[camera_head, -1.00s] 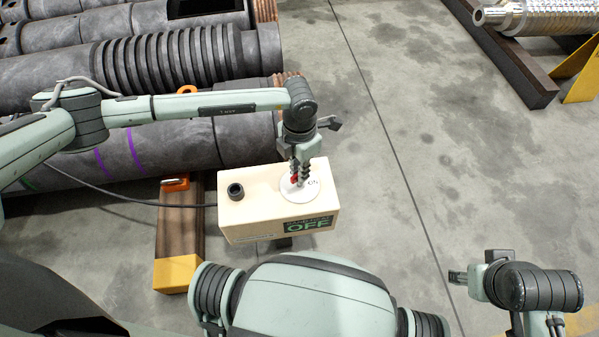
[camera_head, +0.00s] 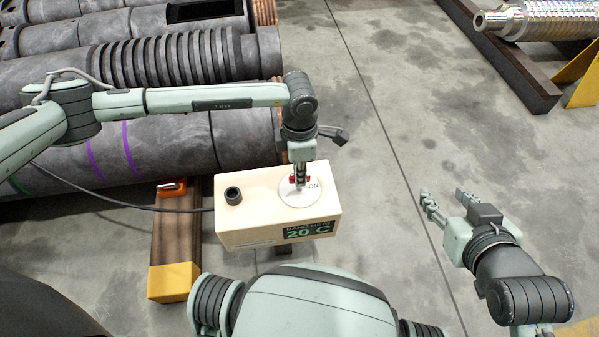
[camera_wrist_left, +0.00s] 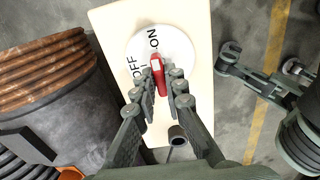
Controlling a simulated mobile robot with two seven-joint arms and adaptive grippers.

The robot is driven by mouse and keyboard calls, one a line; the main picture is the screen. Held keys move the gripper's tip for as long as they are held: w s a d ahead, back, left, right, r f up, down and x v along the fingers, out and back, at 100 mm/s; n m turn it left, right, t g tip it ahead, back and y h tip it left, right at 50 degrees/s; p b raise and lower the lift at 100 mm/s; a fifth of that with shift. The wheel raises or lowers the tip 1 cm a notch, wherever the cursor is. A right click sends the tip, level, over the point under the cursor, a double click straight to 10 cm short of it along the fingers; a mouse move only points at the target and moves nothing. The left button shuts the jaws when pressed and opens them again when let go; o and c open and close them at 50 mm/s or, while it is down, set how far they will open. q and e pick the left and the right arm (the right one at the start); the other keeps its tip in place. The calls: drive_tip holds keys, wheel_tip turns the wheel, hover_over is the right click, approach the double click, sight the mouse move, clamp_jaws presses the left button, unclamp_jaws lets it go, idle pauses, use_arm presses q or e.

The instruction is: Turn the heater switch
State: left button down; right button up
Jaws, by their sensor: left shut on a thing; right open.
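The cream heater box (camera_head: 240,222) stands on the floor in front of me, and its display (camera_head: 308,231) reads 20 C. On its top is a white dial (camera_head: 288,196) marked ON and OFF, with a red switch (camera_wrist_left: 157,75) on it. In the left wrist view the switch's upper end lies near ON. My left gripper (camera_head: 300,182) is shut on the red switch from above, and its fingers (camera_wrist_left: 164,88) lie on either side. My right gripper (camera_head: 443,194) is open and empty, above the floor to the right of the box.
A black knob (camera_head: 233,195) stands on the box's left side, with a black cable (camera_head: 130,204) running left. Dark ribbed barrels (camera_head: 180,150) lie behind and left. A wooden beam (camera_head: 176,235) lies left of the box.

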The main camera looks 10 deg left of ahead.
use_arm(q)
drive_tip(key=c, duration=1.6)
unclamp_jaws()
wheel_tip(320, 180, up, 12)
drive_tip(key=shift+r, duration=0.1)
